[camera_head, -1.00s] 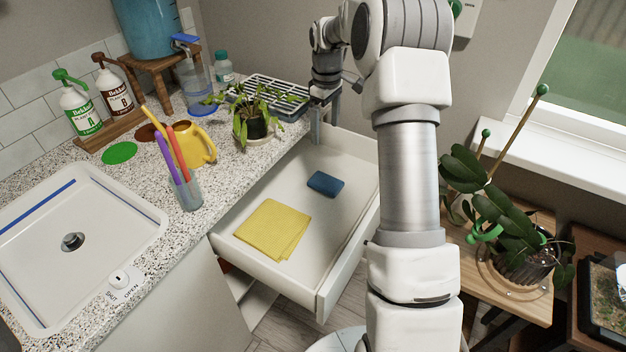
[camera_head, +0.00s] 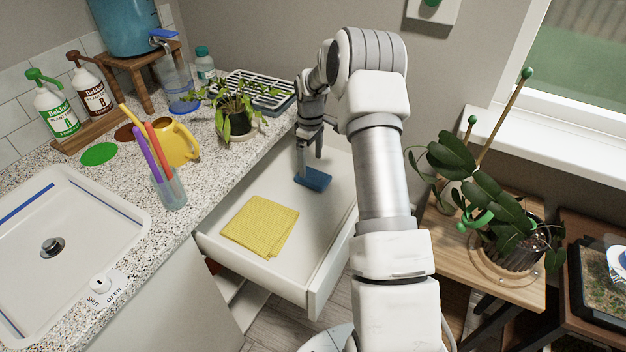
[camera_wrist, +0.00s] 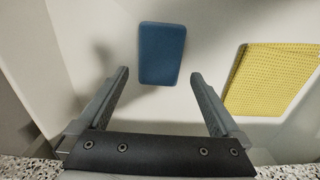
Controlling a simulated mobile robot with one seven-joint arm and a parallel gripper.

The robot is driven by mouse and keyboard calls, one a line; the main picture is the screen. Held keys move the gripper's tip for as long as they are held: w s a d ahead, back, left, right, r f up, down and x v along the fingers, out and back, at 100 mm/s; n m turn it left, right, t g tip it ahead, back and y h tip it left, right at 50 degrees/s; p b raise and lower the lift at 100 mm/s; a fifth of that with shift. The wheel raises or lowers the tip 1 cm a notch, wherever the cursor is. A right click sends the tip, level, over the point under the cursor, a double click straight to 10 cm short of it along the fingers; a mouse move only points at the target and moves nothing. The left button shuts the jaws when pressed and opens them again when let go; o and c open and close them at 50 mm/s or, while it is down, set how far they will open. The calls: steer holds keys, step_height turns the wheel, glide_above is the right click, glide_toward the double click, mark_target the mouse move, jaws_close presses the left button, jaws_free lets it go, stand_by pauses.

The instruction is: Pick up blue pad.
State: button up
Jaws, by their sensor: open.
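The blue pad (camera_head: 314,179) lies flat on the floor of the open white drawer (camera_head: 264,263). In the wrist view the pad (camera_wrist: 162,53) is ahead of the fingertips, roughly centred between them. My gripper (camera_head: 309,160) is over the back part of the drawer, close to the pad, and overlaps its upper left edge in the head view. In the wrist view my gripper (camera_wrist: 159,78) is open with nothing between its fingers. I cannot tell the exact height of the fingertips over the pad.
A folded yellow cloth (camera_head: 260,226) lies in the front of the drawer; it also shows in the wrist view (camera_wrist: 272,78). The speckled counter (camera_head: 185,223) runs along the left, with a potted plant (camera_head: 236,121) near the drawer. A plant table (camera_head: 517,290) stands right.

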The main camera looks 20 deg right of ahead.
mark_target(313, 176)
steer(key=f, duration=0.3)
steer(key=f+b, duration=0.1)
steer(key=f, duration=0.1)
steer(key=shift+s+d+f, duration=0.1)
steer(key=shift+s+d, duration=0.1)
steer(key=shift+s, duration=0.05)
steer(key=c, duration=1.1)
step_height(313, 176, up, 10)
steer(key=shift+r+p, duration=0.1)
steer(key=shift+p, duration=0.7)
